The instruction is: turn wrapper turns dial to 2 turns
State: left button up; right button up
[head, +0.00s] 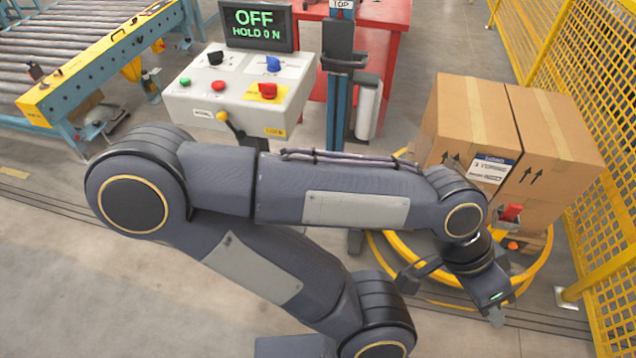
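The control box (215,100) stands at the upper middle with a sloped white top. It carries a black knob (215,58), a blue knob (273,64) and a red knob on a yellow plate (267,91). Their labels are too small to read, so I cannot tell which is the turns dial. The display (255,25) behind reads "OFF" and "HOLD 0 N".
Taped cartons (470,125) stand on a yellow-ringed turntable (540,268) at the right. A yellow mesh fence (590,50) borders them. A blue post (338,90) stands beside the box. A roller conveyor (75,40) is at the upper left. A yellow-knobbed lever (222,116) projects at the box front.

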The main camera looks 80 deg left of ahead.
aim_at(215, 58)
jog(key=u, duration=3.35)
jog(key=i+j, duration=0.9)
jog(key=j, duration=0.2)
jog(key=i+j, duration=0.3)
jog(key=i, duration=0.15)
jog(key=i+j, duration=0.3)
jog(key=i, duration=0.2)
jog(key=k+u, duration=0.05)
